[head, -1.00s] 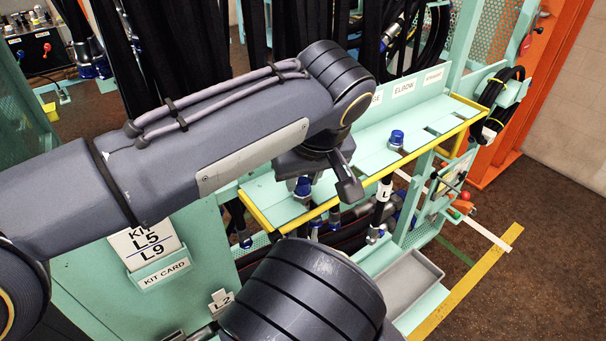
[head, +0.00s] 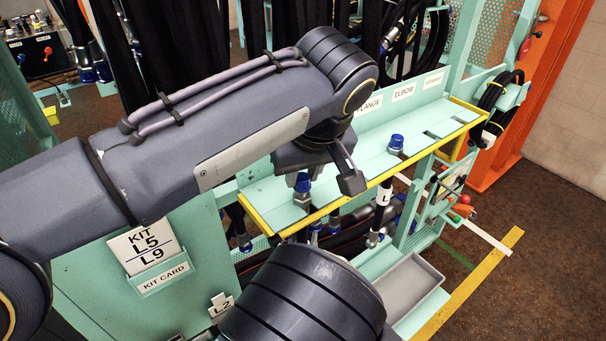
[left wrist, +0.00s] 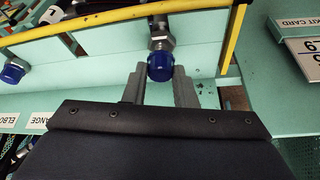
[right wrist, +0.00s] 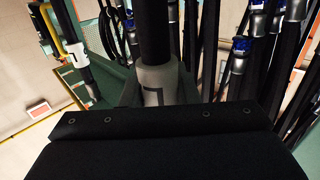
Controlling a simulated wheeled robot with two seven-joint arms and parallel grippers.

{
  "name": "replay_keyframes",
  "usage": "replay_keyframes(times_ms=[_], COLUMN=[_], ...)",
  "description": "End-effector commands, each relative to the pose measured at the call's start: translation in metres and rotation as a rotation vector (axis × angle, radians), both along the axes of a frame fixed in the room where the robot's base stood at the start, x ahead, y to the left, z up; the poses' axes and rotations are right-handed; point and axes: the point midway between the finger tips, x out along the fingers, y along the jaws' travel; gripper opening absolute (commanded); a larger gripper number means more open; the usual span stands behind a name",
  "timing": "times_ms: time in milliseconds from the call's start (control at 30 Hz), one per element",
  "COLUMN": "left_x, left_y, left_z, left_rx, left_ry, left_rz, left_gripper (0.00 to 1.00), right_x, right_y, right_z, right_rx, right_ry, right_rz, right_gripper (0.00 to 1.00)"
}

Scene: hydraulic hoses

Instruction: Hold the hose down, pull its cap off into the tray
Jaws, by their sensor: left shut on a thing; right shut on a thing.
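My left gripper (left wrist: 160,76) is shut on a blue cap (left wrist: 160,67), with one finger on each side of it. The cap also shows in the head view (head: 302,182), at the near end of the shelf. A grey metal hose fitting (left wrist: 161,41) lines up with the cap; I cannot tell whether there is a gap between them. My right gripper (right wrist: 159,84) is shut on a black hose (right wrist: 155,32) at its white label. In the head view the right gripper is hidden behind its arm. The grey tray (head: 408,286) lies low at right, its visible part empty.
The mint shelf (head: 430,128) has a yellow front edge. A second blue-capped fitting (head: 396,142) stands on it, with a labelled hose (head: 383,193) below. Hanging black hoses crowd the back. A kit card (head: 145,247) is at left.

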Motion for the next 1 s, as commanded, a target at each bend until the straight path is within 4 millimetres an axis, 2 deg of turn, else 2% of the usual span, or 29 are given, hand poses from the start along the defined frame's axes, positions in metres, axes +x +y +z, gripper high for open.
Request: replay_keyframes(times_ms=[433, 767, 1000], left_x=[0.0, 0.0, 0.0], left_y=[0.0, -0.001, 0.0], left_z=[0.005, 0.04, 0.044], left_rx=[-0.001, -0.002, -0.001], left_ry=[0.0, -0.002, 0.0], left_rz=[0.0, -0.002, -0.001], left_gripper=[0.0, 0.0, 0.0], right_x=[0.0, 0.0, 0.0], right_y=[0.0, 0.0, 0.0], right_z=[0.0, 0.0, 0.0], right_rx=[0.0, 0.0, 0.0], right_ry=[-0.001, -0.001, -0.001], right_rz=[0.0, 0.0, 0.0], right_gripper=[0.0, 0.0, 0.0])
